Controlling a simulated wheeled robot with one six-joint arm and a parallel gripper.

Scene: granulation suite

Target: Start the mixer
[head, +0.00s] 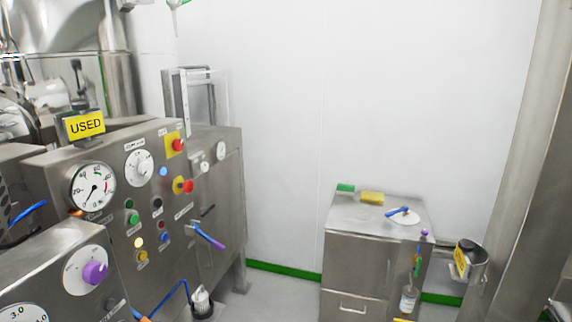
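A steel control panel (112,225), which seems to belong to the mixer, fills the left of the head view. It carries a round gauge (93,187), a white dial (139,168), and two red buttons on yellow plates, one upper (177,145) and one lower (186,186). Green buttons (131,212), a lit yellow button (138,242) and blue lamps (164,171) sit between them. Button labels are too small to read. A lever with a purple grip (208,237) sticks out at the panel's right. My gripper is not in view.
A yellow USED sign (86,126) stands on the panel. A nearer panel with a purple knob (95,271) is at lower left. A steel cabinet (360,272) holds a yellow sponge (372,198) and a blue-handled tool (402,211). Floor (268,291) shows between panel and cabinet.

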